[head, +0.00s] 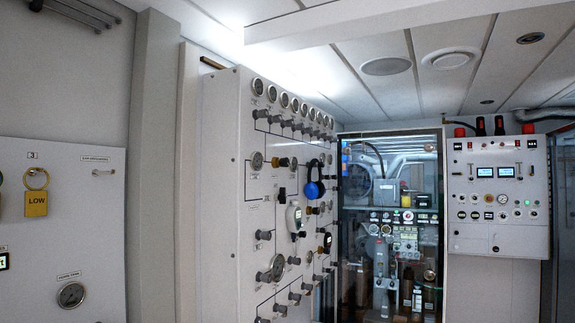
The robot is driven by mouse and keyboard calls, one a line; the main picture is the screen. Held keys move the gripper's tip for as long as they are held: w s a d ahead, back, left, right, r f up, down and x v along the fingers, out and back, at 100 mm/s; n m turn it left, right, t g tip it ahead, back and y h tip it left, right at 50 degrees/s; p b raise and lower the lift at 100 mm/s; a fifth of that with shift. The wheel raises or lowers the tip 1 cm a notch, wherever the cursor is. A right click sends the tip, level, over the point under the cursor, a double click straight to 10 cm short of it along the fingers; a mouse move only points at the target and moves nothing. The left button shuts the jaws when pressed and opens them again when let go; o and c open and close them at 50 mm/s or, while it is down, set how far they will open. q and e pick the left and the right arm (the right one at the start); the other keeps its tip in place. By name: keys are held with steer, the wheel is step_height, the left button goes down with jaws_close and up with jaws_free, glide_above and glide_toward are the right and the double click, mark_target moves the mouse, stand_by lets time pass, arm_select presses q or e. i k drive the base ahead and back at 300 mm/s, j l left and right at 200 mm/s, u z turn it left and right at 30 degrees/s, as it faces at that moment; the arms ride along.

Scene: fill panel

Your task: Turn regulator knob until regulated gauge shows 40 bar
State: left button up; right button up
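A tall white fill panel (228,150) stands left of centre, seen at a steep angle. It carries a row of round gauges (284,99) along the top with grey knobs (286,124) beneath. A larger round gauge (278,266) sits low on it with a dark knob (264,277) at its left edge. Another gauge (257,160) sits higher, beside a dark and brass-coloured knob (282,162). I cannot tell which knob is the regulator or which gauge is the regulated one. The labels and needles are too small to read. Neither of my grippers is in view.
A blue round item with a dark loop (314,189) and a white handheld device (294,217) are on the panel. A glass-fronted cabinet (390,215) stands behind it. A control box (497,240) hangs at right.

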mark_target(283, 163)
steer(key=i+l+u, duration=0.25)
steer(key=i+l, duration=0.75)
steer(key=i, duration=0.15)
